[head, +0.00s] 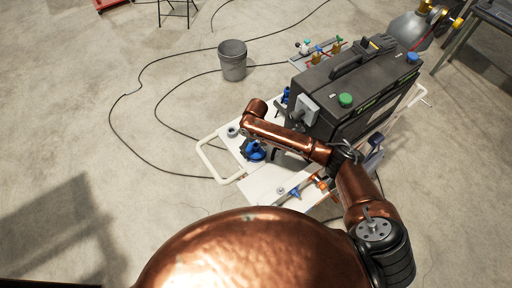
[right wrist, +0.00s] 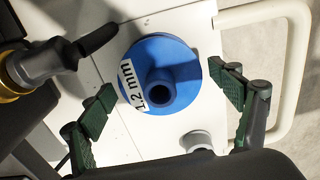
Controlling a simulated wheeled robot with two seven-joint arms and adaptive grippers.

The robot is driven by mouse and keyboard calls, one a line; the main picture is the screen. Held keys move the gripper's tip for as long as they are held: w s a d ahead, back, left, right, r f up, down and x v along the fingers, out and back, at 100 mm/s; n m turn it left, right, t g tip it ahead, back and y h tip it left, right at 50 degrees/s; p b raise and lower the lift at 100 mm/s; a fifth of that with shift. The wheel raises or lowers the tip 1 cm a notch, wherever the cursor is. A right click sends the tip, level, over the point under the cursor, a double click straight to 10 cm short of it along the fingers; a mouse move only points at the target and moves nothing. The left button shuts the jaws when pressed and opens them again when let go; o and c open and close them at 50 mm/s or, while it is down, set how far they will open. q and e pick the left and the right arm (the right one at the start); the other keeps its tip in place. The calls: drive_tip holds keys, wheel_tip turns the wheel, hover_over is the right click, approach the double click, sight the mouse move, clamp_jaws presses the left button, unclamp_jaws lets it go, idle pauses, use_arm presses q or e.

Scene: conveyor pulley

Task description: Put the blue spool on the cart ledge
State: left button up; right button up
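The blue spool (head: 254,151) sits on the white cart top (head: 263,187), near its left end in the head view. In the right wrist view the spool (right wrist: 183,55) lies flat, its hub facing the camera, with a white "1.2 mm" label. My right gripper (right wrist: 163,84) is open, with one green-padded finger on each side of the spool. Neither finger clearly touches it. In the head view my right arm reaches over the cart and its fingers are mostly hidden. My left gripper is not in view. I cannot tell which part of the cart is the ledge.
A black machine (head: 345,98) fills much of the cart. A white tube handle (head: 208,160) borders the cart's left end. A small grey cylinder (right wrist: 197,141) stands near the spool. A dark-handled tool (right wrist: 42,67) lies at left. Small parts (head: 294,193) lie near the front edge. A bucket (head: 233,66) stands on the floor.

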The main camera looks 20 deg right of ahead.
wheel_tip(320, 180, up, 12)
drive_tip(key=b, duration=0.1)
drive_tip(key=shift+r, duration=0.15)
idle(0.5)
idle(0.4)
